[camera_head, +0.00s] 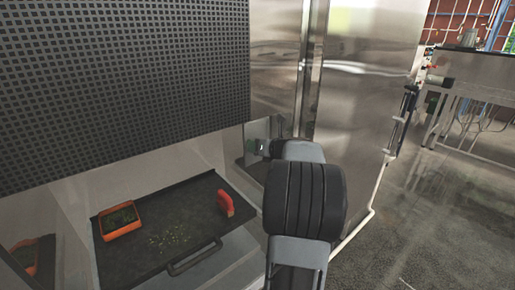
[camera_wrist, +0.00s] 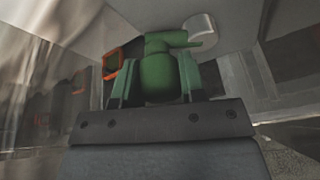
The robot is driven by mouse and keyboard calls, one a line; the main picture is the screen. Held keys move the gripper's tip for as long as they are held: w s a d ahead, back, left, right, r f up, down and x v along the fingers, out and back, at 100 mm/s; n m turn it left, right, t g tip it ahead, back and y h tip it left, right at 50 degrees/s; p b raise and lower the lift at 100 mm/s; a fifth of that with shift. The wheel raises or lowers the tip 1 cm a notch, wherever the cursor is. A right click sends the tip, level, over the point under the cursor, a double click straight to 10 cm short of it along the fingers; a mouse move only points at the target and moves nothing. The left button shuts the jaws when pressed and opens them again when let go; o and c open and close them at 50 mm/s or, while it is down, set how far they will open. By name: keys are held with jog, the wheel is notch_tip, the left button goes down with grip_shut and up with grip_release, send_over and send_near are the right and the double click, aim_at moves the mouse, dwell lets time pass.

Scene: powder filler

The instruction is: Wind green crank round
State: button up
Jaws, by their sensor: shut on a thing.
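The green crank (camera_wrist: 158,72) shows in the wrist view as a rounded grip with a short arm reaching right towards a pale round hub (camera_wrist: 201,32). My gripper (camera_wrist: 160,88) is shut on the crank's grip, with one finger on each side of it. In the head view my gripper (camera_head: 264,148) is at the steel cabinet's lower left part, beyond my dark wrist. Only a small dark green bit of the crank (camera_head: 251,146) shows there. My arm and gripper hide most of the crank in that view.
A black tray (camera_head: 130,262) with a front handle lies in the recess at lower left. It bears an orange box (camera_head: 121,220), an orange-red piece (camera_head: 225,203) and scattered crumbs. Steel cabinet panels (camera_head: 365,90) stand close behind my arm. The floor at right is open.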

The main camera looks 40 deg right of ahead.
jog(key=shift+r, duration=0.1)
jog(key=o, duration=0.9)
jog(key=b+v, duration=0.3)
jog(key=v, duration=1)
jog(key=shift+s, duration=0.4)
jog(key=shift+d, duration=0.1)
